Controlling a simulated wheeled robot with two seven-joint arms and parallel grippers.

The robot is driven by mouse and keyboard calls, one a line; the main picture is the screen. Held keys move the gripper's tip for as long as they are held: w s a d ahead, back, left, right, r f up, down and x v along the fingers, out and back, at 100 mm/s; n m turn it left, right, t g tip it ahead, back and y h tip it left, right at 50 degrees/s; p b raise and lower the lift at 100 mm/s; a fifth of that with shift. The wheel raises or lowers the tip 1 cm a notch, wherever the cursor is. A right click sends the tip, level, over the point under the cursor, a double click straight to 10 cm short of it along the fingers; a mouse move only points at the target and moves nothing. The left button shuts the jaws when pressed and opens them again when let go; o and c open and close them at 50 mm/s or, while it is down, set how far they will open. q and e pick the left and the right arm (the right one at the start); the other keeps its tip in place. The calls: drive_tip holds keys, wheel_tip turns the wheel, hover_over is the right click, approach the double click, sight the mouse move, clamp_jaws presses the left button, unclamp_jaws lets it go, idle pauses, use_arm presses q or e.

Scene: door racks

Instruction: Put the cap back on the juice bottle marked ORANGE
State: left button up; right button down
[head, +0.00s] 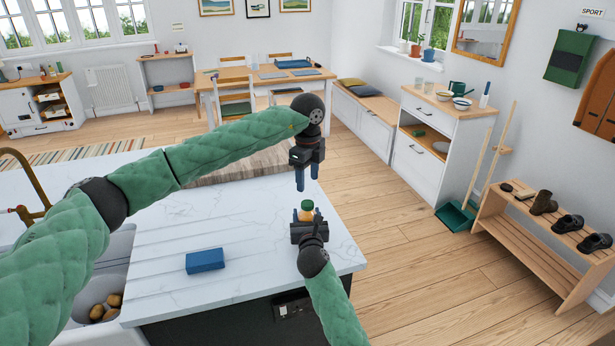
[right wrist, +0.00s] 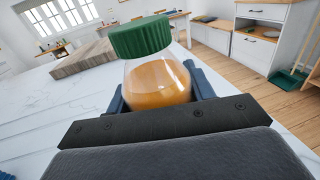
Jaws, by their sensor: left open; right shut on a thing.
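The juice bottle (head: 306,215) stands near the right end of the white marble counter, with orange juice inside. It also shows close up in the right wrist view (right wrist: 155,85). A green cap (right wrist: 140,38) sits at the bottle's top and looks slightly tilted; I cannot tell whether it is screwed down. The cap shows small in the head view (head: 307,205). No ORANGE marking is readable. My right gripper (head: 309,226) is shut on the bottle, its blue fingers on either side of it. My left gripper (head: 307,178) is open and empty, pointing down just above the cap.
A blue block (head: 205,261) lies on the counter left of the bottle. A wooden board (head: 240,165) lies at the counter's back edge. The sink (head: 115,270), holding several potatoes, is at the left. The counter between sink and bottle is mostly clear.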

sight(307, 202)
use_arm(q)
drive_tip(key=shift+n, duration=0.6)
drive_tip(key=shift+f, duration=0.1)
drive_tip(key=shift+f, duration=3.9)
drive_tip(key=c, duration=1)
drive_tip(key=shift+c, duration=0.2)
